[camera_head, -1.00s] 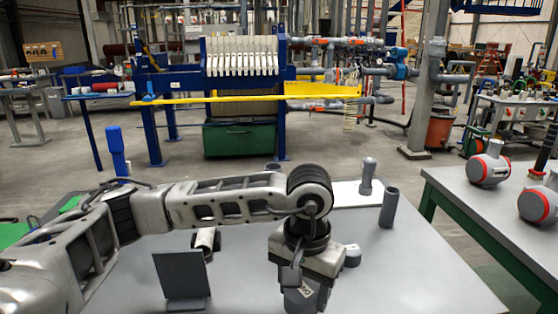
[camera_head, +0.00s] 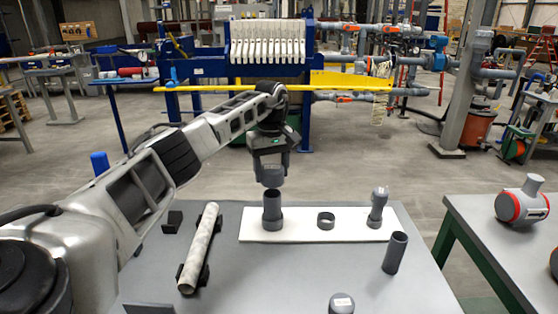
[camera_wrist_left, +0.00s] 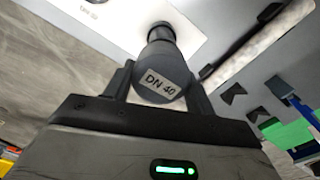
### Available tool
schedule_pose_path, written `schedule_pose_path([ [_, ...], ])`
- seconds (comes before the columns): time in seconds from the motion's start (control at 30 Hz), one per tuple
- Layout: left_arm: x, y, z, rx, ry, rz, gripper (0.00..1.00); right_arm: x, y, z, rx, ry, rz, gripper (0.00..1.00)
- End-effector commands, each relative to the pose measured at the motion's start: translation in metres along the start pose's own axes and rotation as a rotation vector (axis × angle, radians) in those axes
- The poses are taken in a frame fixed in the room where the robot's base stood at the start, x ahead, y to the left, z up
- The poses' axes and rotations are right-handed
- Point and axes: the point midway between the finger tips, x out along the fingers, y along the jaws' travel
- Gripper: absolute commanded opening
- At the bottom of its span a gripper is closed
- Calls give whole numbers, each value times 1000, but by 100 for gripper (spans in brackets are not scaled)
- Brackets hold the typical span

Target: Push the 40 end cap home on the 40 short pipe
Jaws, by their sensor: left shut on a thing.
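The 40 end cap (camera_wrist_left: 160,82), dark grey and marked DN 40, sits between the two fingers of my left gripper in the left wrist view. In the head view my left gripper (camera_head: 271,176) is shut on this cap, fingers pointing down. The dark grey 40 short pipe (camera_head: 272,205) stands upright in a wider collar on the white board (camera_head: 300,236), directly under the cap. The pipe also shows beyond the cap in the left wrist view (camera_wrist_left: 160,34). The cap is at the pipe's top; I cannot tell whether they touch. My right gripper is not in view.
A short ring (camera_head: 326,220) and a grey fitting (camera_head: 377,208) stand on the board. Another pipe (camera_head: 395,253) and a round labelled part (camera_head: 342,304) stand on the grey table nearer me. A long pale pipe (camera_head: 199,250) lies in black cradles at left.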

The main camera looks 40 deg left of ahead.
Motion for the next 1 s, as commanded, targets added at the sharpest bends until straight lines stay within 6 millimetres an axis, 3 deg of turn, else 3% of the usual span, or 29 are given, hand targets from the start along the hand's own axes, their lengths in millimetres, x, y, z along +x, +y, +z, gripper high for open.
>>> schedule_pose_path([
  [0.27,16,0,0,-3,-2,-1,29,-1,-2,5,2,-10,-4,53],
  [0.6,54,-1,0,-1,-1,0,29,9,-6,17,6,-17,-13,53],
  [1.0,58,0,0,-1,0,0,29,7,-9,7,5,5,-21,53],
])
